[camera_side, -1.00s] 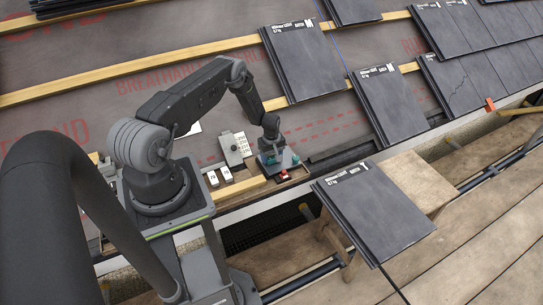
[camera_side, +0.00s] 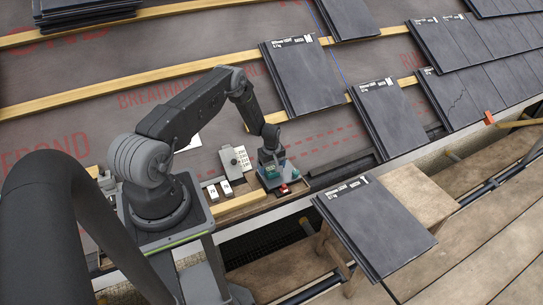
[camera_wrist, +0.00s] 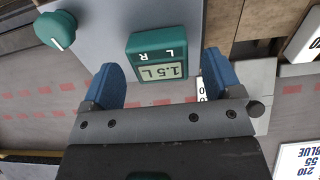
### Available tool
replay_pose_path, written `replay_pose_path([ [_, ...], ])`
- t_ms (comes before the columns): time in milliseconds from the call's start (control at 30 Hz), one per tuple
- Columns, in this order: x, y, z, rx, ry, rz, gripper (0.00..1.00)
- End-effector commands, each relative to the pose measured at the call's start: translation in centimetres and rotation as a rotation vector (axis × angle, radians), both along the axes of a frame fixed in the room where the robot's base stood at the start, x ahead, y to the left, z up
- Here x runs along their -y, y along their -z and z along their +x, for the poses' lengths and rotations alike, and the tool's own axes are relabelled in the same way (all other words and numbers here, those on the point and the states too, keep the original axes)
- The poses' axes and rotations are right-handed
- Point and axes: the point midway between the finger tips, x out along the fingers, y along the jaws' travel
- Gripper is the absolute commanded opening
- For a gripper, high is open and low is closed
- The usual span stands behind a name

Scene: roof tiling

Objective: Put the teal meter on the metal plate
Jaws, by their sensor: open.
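The teal meter (camera_wrist: 155,42) has a display reading 1.5 L and letters L and R on its face. It sits on a blue-grey panel (camera_wrist: 105,25), beside a round teal knob (camera_wrist: 55,30). My gripper (camera_wrist: 160,64) is open, with one blue finger on each side of the meter and a visible gap on both sides. A grey metal plate with a dark knob (camera_side: 233,160) lies left of the panel; part of a grey plate (camera_wrist: 262,78) also shows in the wrist view.
White labelled blocks (camera_side: 219,189) and a wooden batten (camera_side: 238,204) lie just left of the panel. A red item (camera_side: 283,188) is at its front edge. Dark roof tiles (camera_side: 300,75) lie to the right, and a tile stack (camera_side: 375,225) rests on a wooden stand.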

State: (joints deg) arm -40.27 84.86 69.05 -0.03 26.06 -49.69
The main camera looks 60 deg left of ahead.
Motion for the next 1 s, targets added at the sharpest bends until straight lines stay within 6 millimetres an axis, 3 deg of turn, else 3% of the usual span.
replay_pose_path([
  [300, 0.0, -6.8, 0.1, 0.002, 0.000, 0.002, 0.85],
  [667, 0.3, -11.4, 0.5, 0.007, 0.021, 0.006, 0.85],
  [767, 1.3, -14.8, 1.7, 0.026, 0.087, 0.022, 0.85],
  [867, 3.4, -20.2, 3.2, 0.055, 0.201, 0.047, 0.85],
  [1000, 7.8, -28.5, 4.0, 0.099, 0.390, 0.086, 0.85],
])
